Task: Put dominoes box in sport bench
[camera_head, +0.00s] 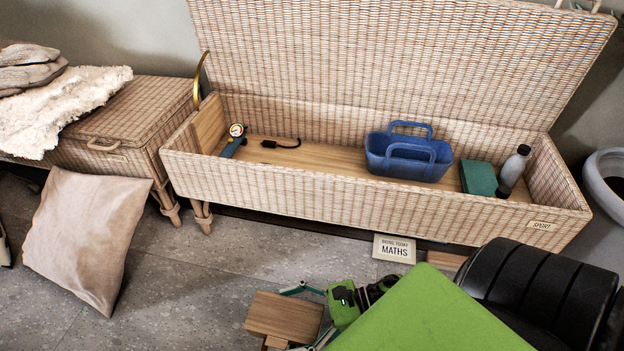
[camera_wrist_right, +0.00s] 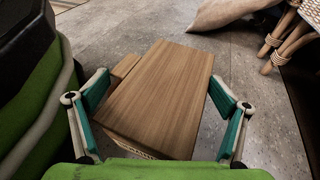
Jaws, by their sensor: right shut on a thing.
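A wooden box (camera_head: 284,314), which looks like the dominoes box, is between the fingers of my right gripper (camera_head: 306,317), low in front of the bench. In the right wrist view, the box (camera_wrist_right: 165,92) fills the space between the teal finger pads, and part of a dark label shows on its near side. My right gripper (camera_wrist_right: 160,98) is shut on it. The sport bench (camera_head: 300,192) is a long wicker chest with its lid raised and a "SPORT" tag at the right of its front. My left gripper is not in view.
Inside the bench are a pressure gauge (camera_head: 235,140), a blue basket (camera_head: 408,155), a green box (camera_head: 478,178) and a grey bottle (camera_head: 513,170).

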